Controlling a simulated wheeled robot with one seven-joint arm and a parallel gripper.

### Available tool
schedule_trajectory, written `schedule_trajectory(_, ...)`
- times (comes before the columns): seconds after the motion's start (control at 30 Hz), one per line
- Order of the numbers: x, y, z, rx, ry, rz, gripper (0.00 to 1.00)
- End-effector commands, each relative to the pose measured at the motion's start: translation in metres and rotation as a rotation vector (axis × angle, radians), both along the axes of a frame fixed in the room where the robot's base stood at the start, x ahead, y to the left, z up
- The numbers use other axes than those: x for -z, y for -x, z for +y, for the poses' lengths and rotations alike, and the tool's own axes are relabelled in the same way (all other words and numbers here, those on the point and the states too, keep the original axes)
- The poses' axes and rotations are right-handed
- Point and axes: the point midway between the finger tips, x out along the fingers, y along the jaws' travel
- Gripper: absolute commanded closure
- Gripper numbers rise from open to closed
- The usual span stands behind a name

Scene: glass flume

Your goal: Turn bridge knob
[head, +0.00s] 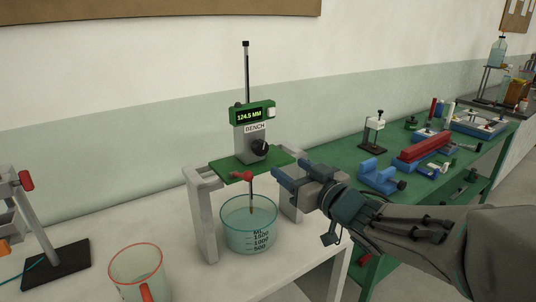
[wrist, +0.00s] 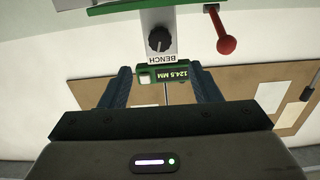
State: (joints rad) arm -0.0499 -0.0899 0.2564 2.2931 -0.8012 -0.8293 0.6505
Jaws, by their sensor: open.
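A gauge with a lit display (head: 256,115) reading 124.5 MM stands on a green bridge plate (head: 232,167). A black knob (head: 259,148) is on the grey block under the display, beside the word BENCH. A red ball-ended handle (head: 248,175) sticks out at the plate's front edge. My gripper (head: 283,178) is open and empty, just right of the plate and lower than the black knob. The wrist view is upside down and shows the black knob (wrist: 159,39) and red handle (wrist: 226,45) beyond my open fingers (wrist: 162,86), apart from them.
A glass beaker (head: 250,236) of liquid stands under the bridge, between grey legs (head: 200,220). A red-rimmed jug (head: 137,272) is at front left, with a clamp stand (head: 58,268) farther left. A green bench (head: 400,180) with several tools lies behind my arm.

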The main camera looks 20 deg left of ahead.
Motion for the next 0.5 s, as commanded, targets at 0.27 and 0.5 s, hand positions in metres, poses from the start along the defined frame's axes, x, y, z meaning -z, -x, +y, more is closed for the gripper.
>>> schedule_trajectory(0.27,0.0,-0.033,0.04,-0.003,-0.003,0.005,0.43)
schedule_trajectory(0.5,0.0,-0.06,0.071,-0.002,-0.003,0.005,0.43)
